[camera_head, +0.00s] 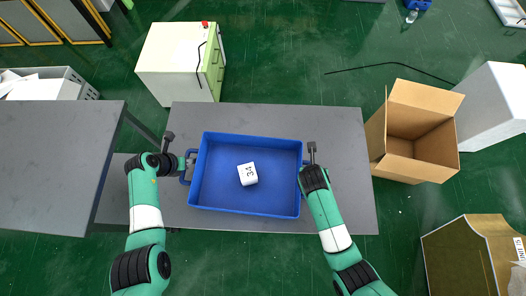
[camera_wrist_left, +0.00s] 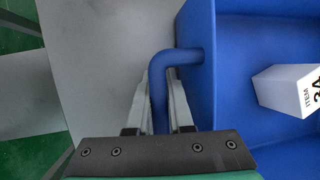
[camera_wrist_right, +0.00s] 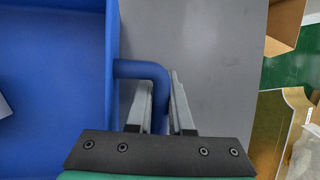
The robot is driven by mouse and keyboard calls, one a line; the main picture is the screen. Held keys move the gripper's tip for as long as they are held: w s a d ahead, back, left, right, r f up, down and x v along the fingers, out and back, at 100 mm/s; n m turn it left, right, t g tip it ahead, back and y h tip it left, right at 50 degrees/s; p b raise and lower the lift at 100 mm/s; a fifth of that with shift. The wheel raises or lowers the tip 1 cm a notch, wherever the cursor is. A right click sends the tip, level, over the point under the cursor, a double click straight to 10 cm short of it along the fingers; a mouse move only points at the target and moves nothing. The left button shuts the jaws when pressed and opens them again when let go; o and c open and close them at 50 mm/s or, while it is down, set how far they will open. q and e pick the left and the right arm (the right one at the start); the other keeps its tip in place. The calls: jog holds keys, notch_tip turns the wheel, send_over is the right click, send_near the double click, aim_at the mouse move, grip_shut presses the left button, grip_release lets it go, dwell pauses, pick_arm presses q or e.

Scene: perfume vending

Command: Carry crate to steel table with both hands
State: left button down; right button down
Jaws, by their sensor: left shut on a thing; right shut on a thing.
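The blue crate (camera_head: 245,208) is over the grey steel table (camera_head: 340,150) in the head view; I cannot tell whether it rests on it or hangs just above. A white box marked 34 (camera_head: 248,174) is inside the crate, and also shows in the left wrist view (camera_wrist_left: 285,88). My left gripper (camera_head: 184,167) is shut on the crate's left handle (camera_wrist_left: 160,85). My right gripper (camera_head: 305,167) is shut on the crate's right handle (camera_wrist_right: 145,70). In both wrist views the fingers lie on either side of the blue handle bar.
Another grey table (camera_head: 60,160) stands at the left. An open cardboard box (camera_head: 415,135) is right of the crate's table. A white cabinet with green drawers (camera_head: 180,62) stands behind it. A white bin (camera_head: 75,85) is at the back left. Bare tabletop surrounds the crate.

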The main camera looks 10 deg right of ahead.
pick_arm(q)
jog(key=c, duration=0.8)
grip_release()
jog(key=shift+f, duration=0.15)
pick_arm(e)
jog(key=c, duration=0.8)
grip_release()
jog(key=shift+f, duration=0.15)
pick_arm(q)
jog(key=v, duration=1.2)
pick_arm(e)
jog(key=v, duration=0.7)
jog(key=shift+r, duration=0.2)
jog(key=shift+s+a, duration=0.1)
